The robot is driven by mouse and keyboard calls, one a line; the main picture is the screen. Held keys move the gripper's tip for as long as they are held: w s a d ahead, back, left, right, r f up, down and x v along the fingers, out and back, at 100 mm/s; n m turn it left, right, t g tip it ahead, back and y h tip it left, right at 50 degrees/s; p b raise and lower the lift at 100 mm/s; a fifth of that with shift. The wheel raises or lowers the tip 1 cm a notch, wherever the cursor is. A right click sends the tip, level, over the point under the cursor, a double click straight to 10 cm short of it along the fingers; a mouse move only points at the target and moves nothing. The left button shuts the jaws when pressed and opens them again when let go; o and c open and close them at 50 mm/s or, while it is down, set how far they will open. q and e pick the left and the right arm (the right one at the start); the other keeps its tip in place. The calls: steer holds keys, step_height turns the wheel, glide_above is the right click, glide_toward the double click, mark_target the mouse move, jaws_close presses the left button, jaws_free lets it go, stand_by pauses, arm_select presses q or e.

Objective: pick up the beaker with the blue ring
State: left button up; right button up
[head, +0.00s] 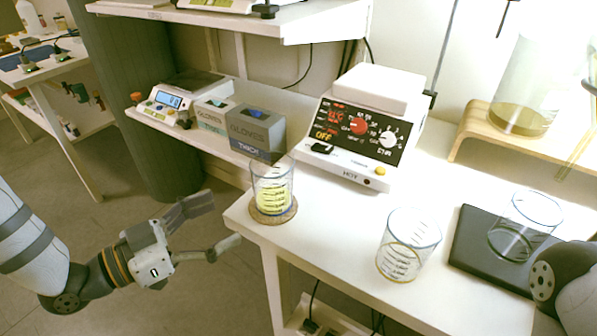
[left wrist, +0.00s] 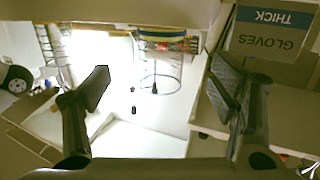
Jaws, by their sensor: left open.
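A clear beaker (head: 272,187) with yellow liquid stands upright on a round cork mat (head: 259,215) at the table's front left corner. A bluish ring shows around its base. In the left wrist view this beaker (left wrist: 158,66) appears upside down between the fingers, with a blue band near its base. My left gripper (head: 225,221) is open and empty, left of the beaker and off the table edge, apart from it. A second beaker (head: 408,246) with a yellow band near its base stands further right. A third clear beaker (head: 525,226) stands on a dark pad.
A hot plate (head: 361,125) stands behind the beakers. A gloves box (head: 255,130) stands close behind the left beaker, and it shows in the left wrist view (left wrist: 268,34). A scale (head: 180,98) is further left. The dark pad (head: 468,247) lies right. Open floor lies left of the table.

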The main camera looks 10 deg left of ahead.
mark_target(276, 184)
arm_select(q)
steer(key=shift+m+h, duration=0.4)
steer(key=x, duration=0.4)
steer(key=r+x, duration=0.1)
steer(key=x, duration=0.3)
steer(key=b+x, duration=0.1)
steer(key=x, duration=0.3)
steer(key=shift+w+r, duration=0.15)
steer(key=shift+w, duration=0.15)
steer(key=c, duration=1.4)
